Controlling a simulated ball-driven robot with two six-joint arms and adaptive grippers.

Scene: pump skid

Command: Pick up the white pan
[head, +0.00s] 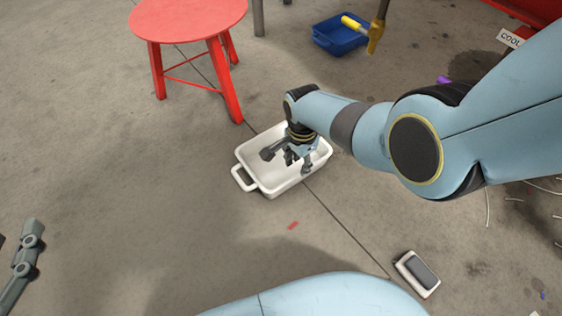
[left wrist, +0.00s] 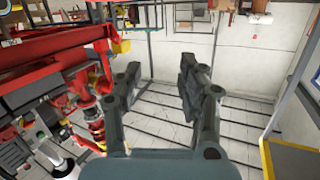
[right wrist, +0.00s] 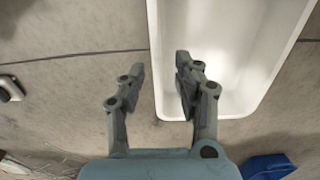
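The white pan (head: 250,160) is a rectangular dish with end handles, standing upright on the concrete floor in the middle of the head view. My right gripper (head: 288,160) is over it, partly hiding its far right side. In the right wrist view the pan (right wrist: 225,50) fills the upper right. My right gripper (right wrist: 159,72) is open there, with one finger over the pan's inside and the other outside its long wall. I cannot tell how deep the fingers reach. My left gripper (left wrist: 158,70) is open and empty, away from the pan, facing the room.
A red stool (head: 188,20) stands behind the pan to the left. A white and dark-grey block (head: 418,274) lies at front right. Floor left of the pan is clear.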

